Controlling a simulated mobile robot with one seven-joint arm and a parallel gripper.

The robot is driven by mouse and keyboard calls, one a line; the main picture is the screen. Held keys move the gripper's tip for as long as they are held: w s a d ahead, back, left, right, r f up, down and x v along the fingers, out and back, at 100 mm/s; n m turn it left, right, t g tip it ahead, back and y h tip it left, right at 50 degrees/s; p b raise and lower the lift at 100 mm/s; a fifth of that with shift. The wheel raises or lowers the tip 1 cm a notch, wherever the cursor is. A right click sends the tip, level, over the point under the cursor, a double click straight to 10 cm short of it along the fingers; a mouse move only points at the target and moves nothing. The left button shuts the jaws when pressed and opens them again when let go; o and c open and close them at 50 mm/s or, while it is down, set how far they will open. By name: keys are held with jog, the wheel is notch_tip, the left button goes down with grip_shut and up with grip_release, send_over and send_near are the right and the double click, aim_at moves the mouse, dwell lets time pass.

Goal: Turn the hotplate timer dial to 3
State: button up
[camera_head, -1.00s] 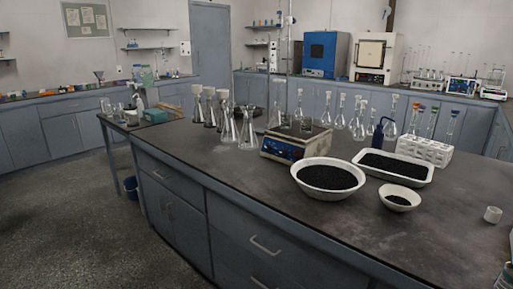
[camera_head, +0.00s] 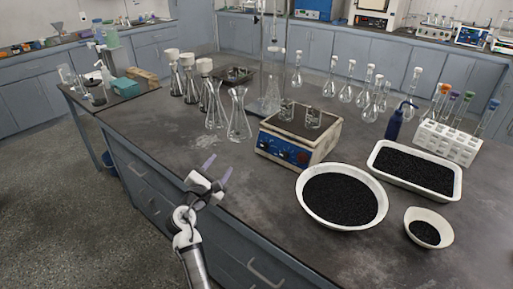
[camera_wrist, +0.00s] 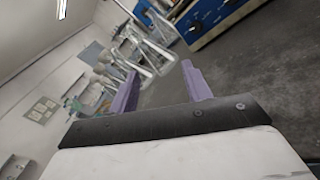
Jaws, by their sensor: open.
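The hotplate (camera_head: 298,137) stands on the dark island bench, with a blue front panel (camera_head: 283,149) carrying dials. Two small glass beakers stand on its top. The dial markings are too small to read. My gripper (camera_head: 218,170) is open and empty, left of and in front of the hotplate, apart from it, over the bench's front edge. In the wrist view my gripper (camera_wrist: 158,85) shows two purple fingers spread apart. The hotplate's blue panel (camera_wrist: 205,18) shows tilted at the top of that view, beyond the fingers.
Conical flasks (camera_head: 238,115) stand left of the hotplate. A round white bowl of black grains (camera_head: 311,212) stands close to its right front, with a white tray (camera_head: 455,190) and a small bowl (camera_head: 442,217) further right. The bench in front of the hotplate is clear.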

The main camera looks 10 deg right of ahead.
aim_at(282, 157)
jog(key=s+d+f+g+h, duration=0.1)
jog(key=d, duration=0.2)
jog(key=d+f+g+h, duration=0.1)
jog(key=d+g, duration=0.1)
jog(key=d, duration=0.2)
jog(key=s+d+f+n+g+h+p, duration=0.1)
jog(key=d+f+h, duration=0.1)
jog(key=d, duration=0.2)
jog(key=shift+s+d+f+g, duration=0.1)
jog(key=shift+s+d+g, duration=0.05)
jog(key=shift+s+g, duration=0.25)
jog(key=p+x, duration=0.2)
jog(key=x, duration=1.1)
jog(key=shift+w, duration=0.2)
jog(key=shift+c, duration=0.3)
jog(key=c, duration=0.9)
jog(key=shift+c, duration=0.2)
